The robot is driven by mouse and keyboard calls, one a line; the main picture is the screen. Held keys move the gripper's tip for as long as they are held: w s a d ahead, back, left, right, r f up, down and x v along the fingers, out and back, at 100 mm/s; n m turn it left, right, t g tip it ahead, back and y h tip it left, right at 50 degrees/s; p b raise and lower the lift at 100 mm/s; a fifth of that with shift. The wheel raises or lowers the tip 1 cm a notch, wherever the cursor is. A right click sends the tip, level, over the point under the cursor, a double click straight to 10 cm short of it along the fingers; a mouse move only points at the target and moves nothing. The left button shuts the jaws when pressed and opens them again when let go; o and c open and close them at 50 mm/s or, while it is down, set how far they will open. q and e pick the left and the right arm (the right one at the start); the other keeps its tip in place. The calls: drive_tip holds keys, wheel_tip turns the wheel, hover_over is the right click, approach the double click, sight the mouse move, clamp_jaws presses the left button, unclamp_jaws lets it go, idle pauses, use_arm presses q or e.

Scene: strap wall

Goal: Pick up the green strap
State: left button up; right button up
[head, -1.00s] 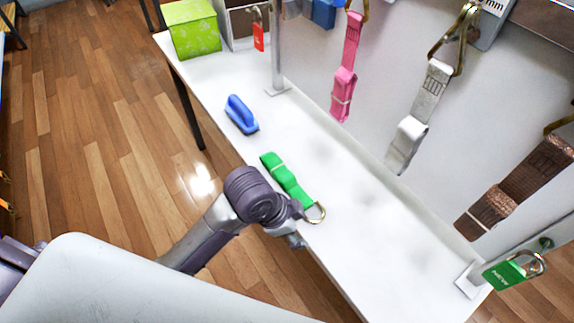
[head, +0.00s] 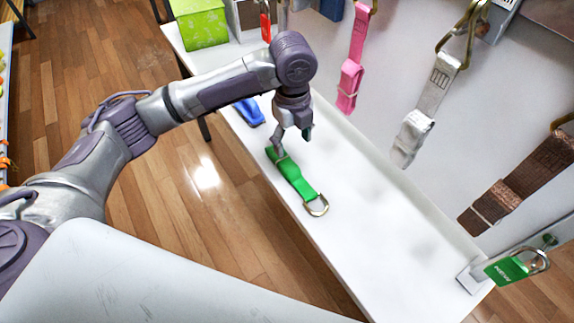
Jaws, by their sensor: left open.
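The green strap (head: 294,178) lies flat on the white table, near its front edge. Its metal ring (head: 317,206) is at the lower right end. My left gripper (head: 291,145) points down over the upper left end of the strap, with its fingers apart. One finger overlaps the strap's end in the picture; I cannot tell whether it touches. My right gripper is not in view.
A blue brush-like object (head: 249,111) lies behind my left arm, partly hidden. Pink (head: 350,75), grey-white (head: 425,110) and brown (head: 510,185) straps hang on the wall panel. A green box (head: 199,25) stands at the far end. The table (head: 400,255) is clear right of the green strap.

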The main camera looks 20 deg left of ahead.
sight(291, 168)
use_arm(q)
drive_tip(key=f, duration=0.5)
drive_tip(key=a+f, duration=0.1)
drive_tip(key=f, duration=0.1)
drive_tip(key=shift+w+f+p, duration=0.2)
drive_tip(key=shift+w+p, duration=0.1)
drive_tip(key=shift+w, duration=0.05)
drive_tip(key=shift+w+d+f+p, duration=0.15)
drive_tip(key=shift+f+p, duration=0.15)
drive_tip(key=shift+f, duration=1.05)
drive_tip(key=shift+s+d+f+p, duration=0.1)
drive_tip(key=shift+f+p, duration=0.15)
drive_tip(key=shift+f, duration=1.1)
drive_tip(key=shift+c, duration=0.3)
